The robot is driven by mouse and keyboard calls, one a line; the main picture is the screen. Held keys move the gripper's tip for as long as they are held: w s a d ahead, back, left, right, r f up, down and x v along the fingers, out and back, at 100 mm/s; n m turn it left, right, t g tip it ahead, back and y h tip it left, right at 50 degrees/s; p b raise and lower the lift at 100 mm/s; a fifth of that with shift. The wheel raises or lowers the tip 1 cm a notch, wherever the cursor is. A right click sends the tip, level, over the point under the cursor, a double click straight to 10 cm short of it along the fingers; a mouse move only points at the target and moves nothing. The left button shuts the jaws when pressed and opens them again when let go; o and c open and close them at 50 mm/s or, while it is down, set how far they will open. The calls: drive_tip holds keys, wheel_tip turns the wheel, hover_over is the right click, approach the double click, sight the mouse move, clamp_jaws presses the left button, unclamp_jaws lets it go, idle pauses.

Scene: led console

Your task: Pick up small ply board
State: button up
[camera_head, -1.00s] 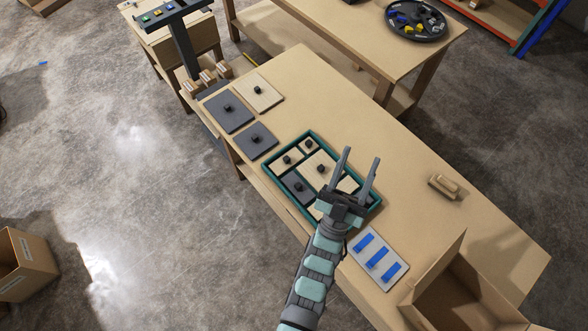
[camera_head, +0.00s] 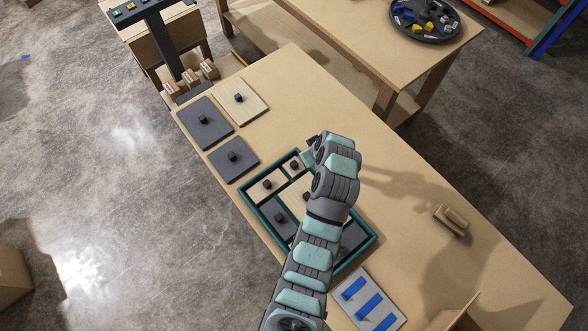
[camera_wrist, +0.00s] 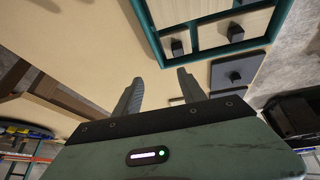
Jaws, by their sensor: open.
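A teal-rimmed tray (camera_head: 257,216) on the table holds light ply boards and dark grey boards, each with a black knob. Two small ply boards show at its far end: one at the left (camera_head: 262,191) and a smaller one beside it (camera_head: 291,171). Larger ply (camera_head: 296,192) and a grey board (camera_head: 272,222) lie nearer. My gripper (camera_wrist: 158,76) is open and empty in the wrist view, over bare table beside the tray's edge (camera_wrist: 150,27). In the head view my arm hides the fingers and part of the tray.
Outside the tray lie two grey boards (camera_head: 217,127) (camera_head: 234,170) and a ply board (camera_head: 250,108). A panel with blue strips (camera_head: 355,309) lies nearer, a wooden handled block (camera_head: 451,220) at the right.

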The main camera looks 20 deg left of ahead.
drive_tip(key=s+n+g, duration=0.1)
drive_tip(key=s, duration=0.1)
hover_over(295, 164)
drive_tip(key=s+d, duration=0.1)
drive_tip(key=d, duration=0.2)
drive_tip(key=shift+g, duration=0.3)
drive_tip(key=f, duration=0.5)
drive_tip(key=shift+a+f+p, duration=0.2)
drive_tip(key=shift+a+p, duration=0.05)
drive_tip(key=shift+p, duration=0.15)
drive_tip(key=shift+a+p+x, duration=0.15)
drive_tip(key=shift+p+x, duration=0.2)
drive_tip(key=shift+x, duration=0.5)
drive_tip(key=shift+a+p+x, duration=0.15)
drive_tip(key=shift+p+x, duration=0.15)
drive_tip(key=shift+x, duration=1.4)
drive_tip(key=shift+c, duration=0.2)
clamp_jaws()
